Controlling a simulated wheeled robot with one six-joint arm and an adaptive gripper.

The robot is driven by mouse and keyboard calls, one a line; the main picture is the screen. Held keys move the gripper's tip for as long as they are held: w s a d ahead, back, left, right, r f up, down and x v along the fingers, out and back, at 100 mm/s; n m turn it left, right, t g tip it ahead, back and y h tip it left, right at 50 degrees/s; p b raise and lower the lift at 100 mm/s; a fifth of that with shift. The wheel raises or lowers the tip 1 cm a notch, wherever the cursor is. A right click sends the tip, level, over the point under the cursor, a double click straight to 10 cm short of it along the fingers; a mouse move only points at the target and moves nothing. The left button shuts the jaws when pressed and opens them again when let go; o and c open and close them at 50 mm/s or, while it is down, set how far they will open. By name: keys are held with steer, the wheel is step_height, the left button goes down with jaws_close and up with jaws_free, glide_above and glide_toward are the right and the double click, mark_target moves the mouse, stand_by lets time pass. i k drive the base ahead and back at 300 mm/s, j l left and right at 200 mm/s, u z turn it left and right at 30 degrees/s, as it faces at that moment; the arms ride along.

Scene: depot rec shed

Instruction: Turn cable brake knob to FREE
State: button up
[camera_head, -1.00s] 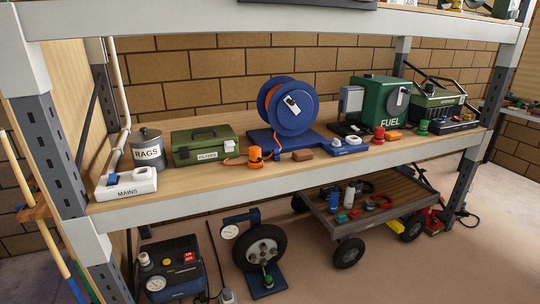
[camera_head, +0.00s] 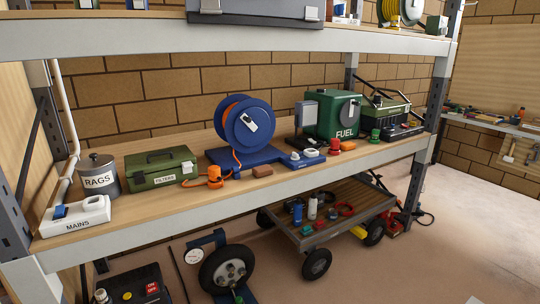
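A blue cable reel (camera_head: 236,128) with orange cable stands on a blue base in the middle of the shelf. A pale handle or lever (camera_head: 251,125) sits on its face. A small blue block with a white knob-like top (camera_head: 310,154) lies to the right of the reel base. Its lettering is too small to read, so I cannot tell whether it is the cable brake or where it points. An orange plug or socket (camera_head: 215,176) sits in front of the reel on the cable. My gripper is not in view.
The shelf (camera_head: 120,222) also holds a MAINS switch block (camera_head: 77,217), a RAGS can (camera_head: 101,174), a green FILTERS box (camera_head: 161,167) and a green FUEL tank (camera_head: 332,114). A cart (camera_head: 335,232) and a wheel (camera_head: 229,270) stand below.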

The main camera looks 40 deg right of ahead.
mark_target(295, 156)
steer(key=l+z, duration=0.1)
steer(key=l, duration=0.85)
steer(key=i+l, duration=0.15)
steer(key=l, duration=0.8)
steer(key=z, duration=0.05)
